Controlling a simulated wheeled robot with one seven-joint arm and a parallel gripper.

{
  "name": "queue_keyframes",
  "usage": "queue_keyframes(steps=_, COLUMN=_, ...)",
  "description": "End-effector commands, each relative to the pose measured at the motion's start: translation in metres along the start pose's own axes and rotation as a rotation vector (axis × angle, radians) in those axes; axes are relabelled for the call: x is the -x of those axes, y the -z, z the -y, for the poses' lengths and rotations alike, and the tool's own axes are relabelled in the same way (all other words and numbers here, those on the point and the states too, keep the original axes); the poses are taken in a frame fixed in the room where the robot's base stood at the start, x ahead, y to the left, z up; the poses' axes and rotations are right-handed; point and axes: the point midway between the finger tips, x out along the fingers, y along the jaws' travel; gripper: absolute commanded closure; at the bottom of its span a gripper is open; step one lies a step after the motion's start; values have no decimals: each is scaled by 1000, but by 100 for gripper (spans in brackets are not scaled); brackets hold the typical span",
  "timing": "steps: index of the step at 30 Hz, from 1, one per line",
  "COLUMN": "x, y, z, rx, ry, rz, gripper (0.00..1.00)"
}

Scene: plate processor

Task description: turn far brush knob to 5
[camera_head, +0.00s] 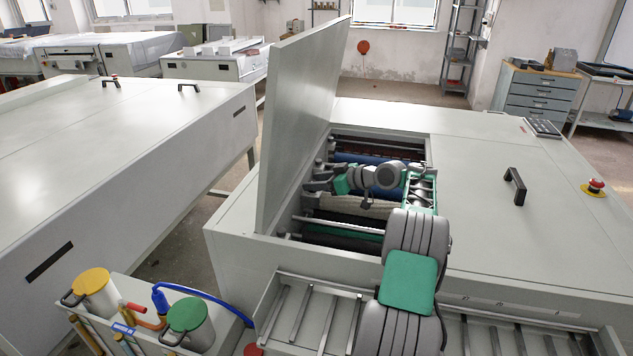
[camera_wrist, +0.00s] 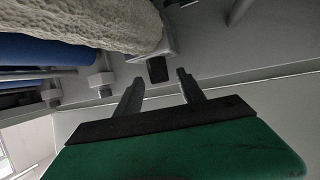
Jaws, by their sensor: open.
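A small dark knob (camera_wrist: 158,69) sits on a grey end block at the end of a fluffy beige brush roller (camera_wrist: 90,22). No number or scale can be read on it, and I cannot tell for sure that it is the far brush knob. My gripper (camera_wrist: 158,82) is open, with the knob just beyond and between its two fingertips, not clasped. In the head view my gripper (camera_head: 316,186) is inside the open bay at its left side, near the end of the beige roller (camera_head: 350,207). The arm hides part of the bay and the knob there.
The raised lid (camera_head: 300,120) stands close left of my gripper. Blue rollers (camera_wrist: 35,48) and metal bars lie beside the beige one. The processor's right top (camera_head: 480,190) carries a black handle (camera_head: 514,186) and a red stop button (camera_head: 595,186).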

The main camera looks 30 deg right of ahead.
Motion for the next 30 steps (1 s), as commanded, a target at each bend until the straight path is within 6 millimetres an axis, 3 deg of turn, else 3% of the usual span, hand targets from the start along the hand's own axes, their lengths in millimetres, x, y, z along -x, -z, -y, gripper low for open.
queue_keyframes(steps=18, x=0, y=0, z=0, rx=0, ry=1, rz=0, gripper=100)
queue_keyframes(steps=30, x=-3, y=-4, z=0, rx=-12, ry=-29, rz=0, gripper=100)
